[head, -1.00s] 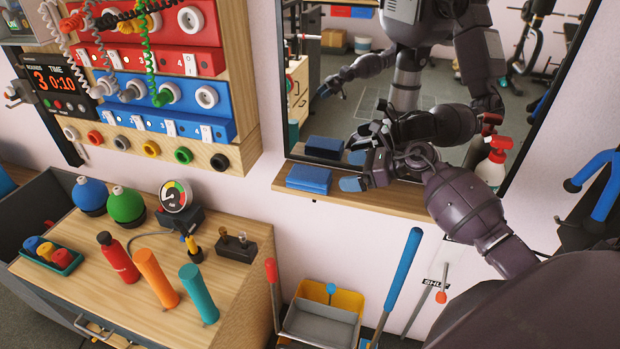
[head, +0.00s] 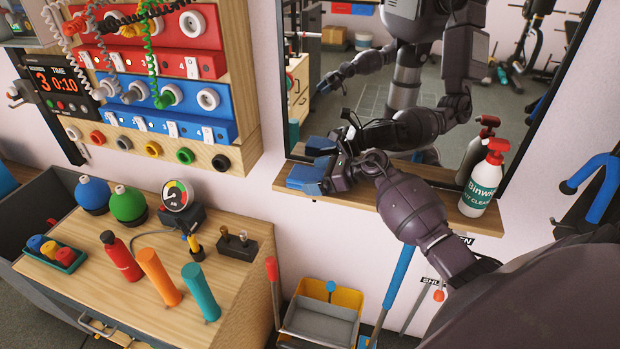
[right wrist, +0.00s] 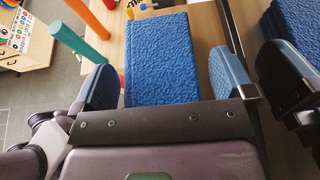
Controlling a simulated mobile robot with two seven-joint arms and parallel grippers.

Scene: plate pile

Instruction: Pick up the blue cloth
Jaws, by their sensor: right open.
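The blue cloth (head: 302,172), a folded textured block, lies on the wooden ledge (head: 405,203) under the mirror. My right gripper (head: 316,178) is at the cloth and partly covers it in the head view. In the right wrist view the cloth (right wrist: 160,58) lies between the two blue-padded fingers of my right gripper (right wrist: 163,82). The jaws are open, with a gap beside the left finger. Whether the right finger touches the cloth is hard to tell. My left gripper shows only as part of a mirror reflection.
A spray bottle (head: 483,180) stands on the ledge to the right of my right forearm. The mirror (head: 400,90) rises behind the ledge. A wooden cabinet (head: 235,285) with bottles and cylinders stands at left. A yellow and grey bin (head: 322,322) is below the ledge.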

